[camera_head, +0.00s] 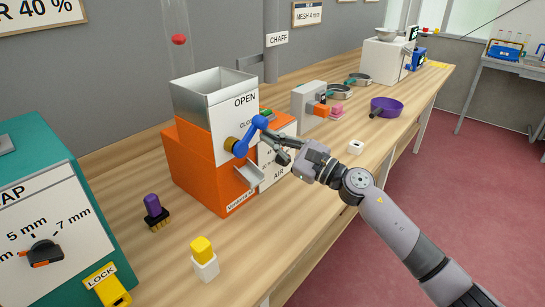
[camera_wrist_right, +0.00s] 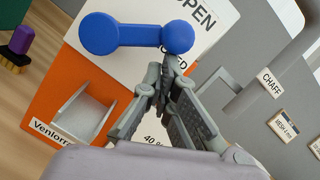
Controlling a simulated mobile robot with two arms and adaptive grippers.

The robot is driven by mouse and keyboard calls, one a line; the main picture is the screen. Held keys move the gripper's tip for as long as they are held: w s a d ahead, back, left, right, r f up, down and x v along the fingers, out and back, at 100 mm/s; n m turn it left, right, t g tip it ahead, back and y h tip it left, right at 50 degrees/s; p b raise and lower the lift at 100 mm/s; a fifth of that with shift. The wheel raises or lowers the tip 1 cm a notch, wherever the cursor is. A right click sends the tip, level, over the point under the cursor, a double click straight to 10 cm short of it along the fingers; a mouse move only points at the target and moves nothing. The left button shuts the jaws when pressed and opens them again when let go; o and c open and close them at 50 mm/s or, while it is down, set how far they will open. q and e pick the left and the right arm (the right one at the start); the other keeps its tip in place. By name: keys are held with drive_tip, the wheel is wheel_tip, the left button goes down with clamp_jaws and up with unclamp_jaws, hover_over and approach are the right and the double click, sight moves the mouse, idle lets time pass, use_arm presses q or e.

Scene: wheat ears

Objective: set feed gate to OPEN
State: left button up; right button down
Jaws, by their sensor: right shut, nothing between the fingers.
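The feed gate is a blue lever (camera_head: 246,136) on a brass hub (camera_head: 231,145) on the front of the orange machine (camera_head: 205,170). It slants up and right from the hub, its round knob near the partly covered "CLO…" label. The "OPEN" label (camera_head: 245,99) is above it. In the right wrist view the blue lever (camera_wrist_right: 138,37) lies across the top. My right gripper (camera_head: 272,139) is shut and empty, its fingertips (camera_wrist_right: 163,72) close to the knob; I cannot tell whether they touch it. My left gripper is not in view.
A metal chute (camera_head: 249,174) juts out below the lever. A purple-handled brush (camera_head: 154,211) and a yellow-and-white block (camera_head: 203,257) stand in front. A teal machine (camera_head: 50,200) is at left. A purple pan (camera_head: 386,107) and a small white block (camera_head: 355,147) are to the right.

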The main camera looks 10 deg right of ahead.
sight(263, 124)
drive_tip(key=r+n+b, duration=0.1)
drive_tip(key=n, duration=0.1)
drive_tip(key=r+n+g+b, duration=0.1)
drive_tip(key=n+b, duration=0.1)
drive_tip(key=n, duration=0.1)
drive_tip(key=s+a+r+n+g+b, duration=0.1)
drive_tip(key=n+b, duration=0.1)
drive_tip(key=shift+r+n, duration=0.25)
drive_tip(key=shift+n, duration=0.05)
drive_tip(key=shift+s+a+r+n+b, duration=0.15)
drive_tip(key=shift+r+n+b, duration=0.15)
drive_tip(key=shift+n+b, duration=0.2)
drive_tip(key=shift+s+a+r+n+b, duration=0.15)
drive_tip(key=shift+r+n+b, duration=0.1)
drive_tip(key=shift+n+b, duration=0.25)
drive_tip(key=shift+s+a+r+b, duration=0.15)
drive_tip(key=shift+a+r+b, duration=0.15)
drive_tip(key=shift+r, duration=0.05)
drive_tip(key=v, duration=1.2)
